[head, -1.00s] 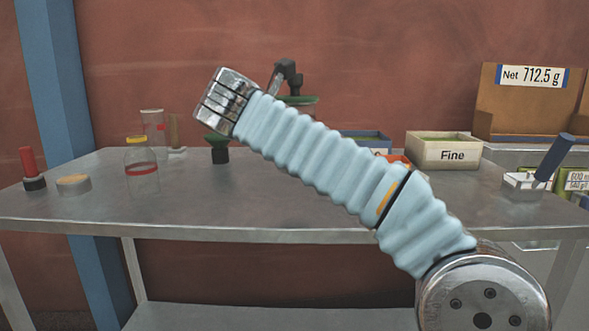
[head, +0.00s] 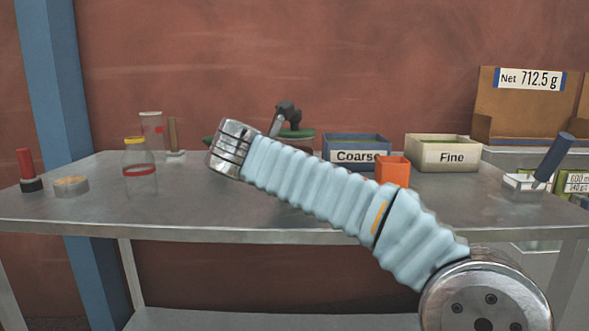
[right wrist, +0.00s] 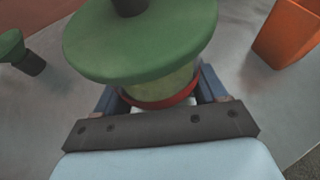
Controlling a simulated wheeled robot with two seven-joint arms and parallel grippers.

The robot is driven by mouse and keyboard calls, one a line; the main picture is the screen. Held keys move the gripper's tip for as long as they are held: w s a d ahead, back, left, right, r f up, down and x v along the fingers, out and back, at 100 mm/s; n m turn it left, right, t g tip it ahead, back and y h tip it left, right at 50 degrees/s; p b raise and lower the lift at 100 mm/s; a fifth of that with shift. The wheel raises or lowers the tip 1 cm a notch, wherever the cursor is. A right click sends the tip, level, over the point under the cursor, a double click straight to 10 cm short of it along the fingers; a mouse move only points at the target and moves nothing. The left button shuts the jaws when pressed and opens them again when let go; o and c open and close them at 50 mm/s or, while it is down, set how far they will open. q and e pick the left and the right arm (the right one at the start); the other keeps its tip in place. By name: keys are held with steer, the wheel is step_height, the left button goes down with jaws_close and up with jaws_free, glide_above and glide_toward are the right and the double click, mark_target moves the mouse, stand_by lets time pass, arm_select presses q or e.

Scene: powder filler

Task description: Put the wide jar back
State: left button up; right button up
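In the right wrist view my right gripper (right wrist: 158,98) has its blue fingers on both sides of a clear jar with a red band (right wrist: 158,98). Greenish content shows through its wall. A wide green disc-shaped top (right wrist: 140,40) with a dark knob sits above the jar and hides most of it. Whether the jar touches the table cannot be told. My left gripper is not in view.
A yellow-rimmed bottle (head: 140,170), a taller clear jar (head: 152,128), a round tin (head: 71,186) and a red-handled tool (head: 27,168) stand at left. An orange container (head: 394,171), Coarse bin (head: 345,141) and Fine bin (head: 445,153) are right of centre. The table front is clear.

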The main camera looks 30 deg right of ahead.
steer(key=o, duration=0.4)
steer(key=shift+r+p, duration=0.25)
steer(key=shift+p, duration=0.1)
steer(key=v, duration=1.2)
steer(key=shift+f, duration=0.1)
